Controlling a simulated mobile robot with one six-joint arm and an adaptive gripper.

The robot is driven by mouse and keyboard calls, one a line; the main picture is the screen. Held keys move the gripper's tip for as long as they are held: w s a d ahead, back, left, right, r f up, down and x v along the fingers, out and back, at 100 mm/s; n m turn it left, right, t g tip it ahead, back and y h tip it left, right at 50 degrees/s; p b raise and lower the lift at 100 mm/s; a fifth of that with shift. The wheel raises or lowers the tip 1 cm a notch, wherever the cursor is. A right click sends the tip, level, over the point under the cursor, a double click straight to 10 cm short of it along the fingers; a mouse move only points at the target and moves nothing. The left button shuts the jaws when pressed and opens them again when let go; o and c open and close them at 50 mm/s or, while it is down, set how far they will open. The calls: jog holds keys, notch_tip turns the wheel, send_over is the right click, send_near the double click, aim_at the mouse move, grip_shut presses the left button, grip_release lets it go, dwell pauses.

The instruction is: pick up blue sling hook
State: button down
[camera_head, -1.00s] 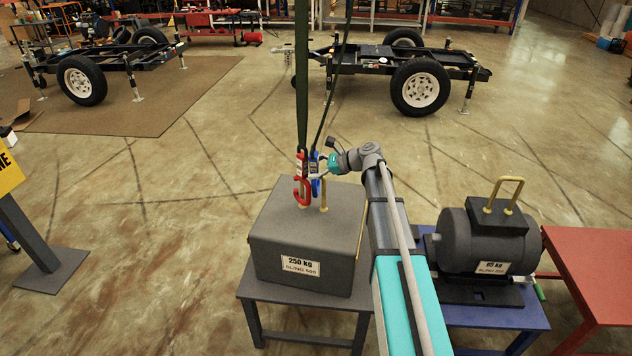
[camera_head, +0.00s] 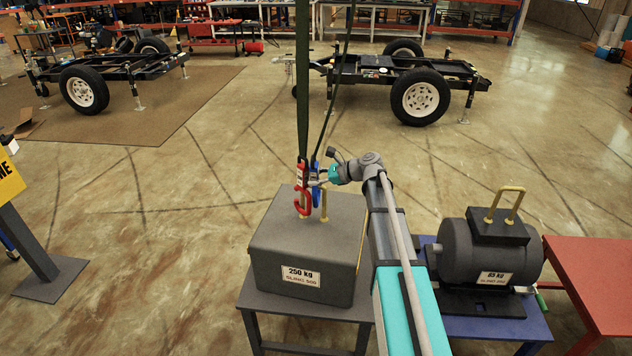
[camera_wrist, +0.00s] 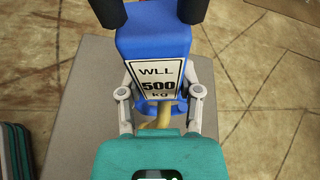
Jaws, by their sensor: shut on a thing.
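The blue sling hook (camera_head: 316,192) hangs beside a red hook (camera_head: 301,186) above the grey 250 kg block (camera_head: 300,251). In the wrist view the blue hook (camera_wrist: 178,50) fills the upper middle, with a white "WLL 500 kg" label facing me. My gripper (camera_wrist: 160,80) is shut on it, one finger on each side of its body. In the head view my gripper (camera_head: 322,176) reaches the hook from the right. The hook's lower end is mostly hidden behind the label and my gripper in the wrist view. A yellow lifting eye (camera_head: 323,200) stands on the block, close to the hooks.
Dark green slings (camera_head: 303,90) run up from the hooks. A grey motor (camera_head: 485,250) marked 85 kg, with a yellow handle, sits on a blue table (camera_head: 500,328) at right. A red table (camera_head: 590,275) is beyond it.

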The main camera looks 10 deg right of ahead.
jog(key=shift+r, duration=0.15)
jog(key=shift+r+p, duration=0.8)
jog(key=shift+p, duration=0.1)
jog(key=s+a, duration=0.2)
jog(key=s, duration=0.6)
jog(key=s+a, duration=0.3)
jog(key=s, duration=0.6)
jog(key=shift+a+f, duration=0.2)
jog(key=shift+a, duration=0.1)
jog(key=shift+c, duration=1)
grip_release()
jog(key=shift+s, duration=0.1)
